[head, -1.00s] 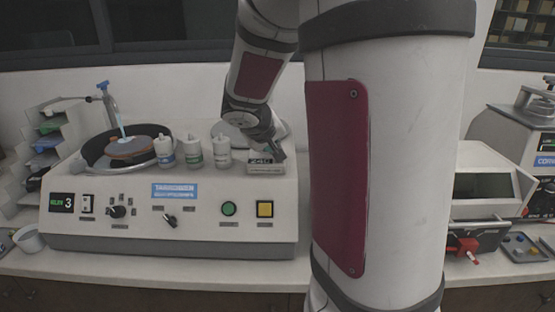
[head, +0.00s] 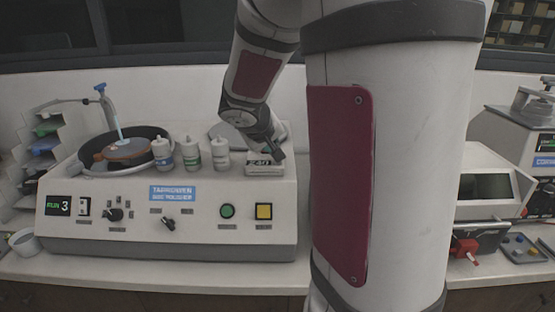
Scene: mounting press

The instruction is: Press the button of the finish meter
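A small light-coloured box with a dark number display, which I take as the finish meter (head: 264,170), sits on the top right of the polishing machine (head: 120,235). My gripper (head: 276,156) points down at the meter's right upper side, with its tips at or just above it. I cannot tell whether they touch. The meter's button is not distinguishable; the gripper partly covers that area. The gripper is small and dark here, so its opening does not show.
White bottles (head: 191,153) stand just left of the meter. A round polishing bowl (head: 125,150) with a blue tap is further left. A green button (head: 227,211) and yellow button (head: 264,211) are on the machine's front. My arm hides the middle right.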

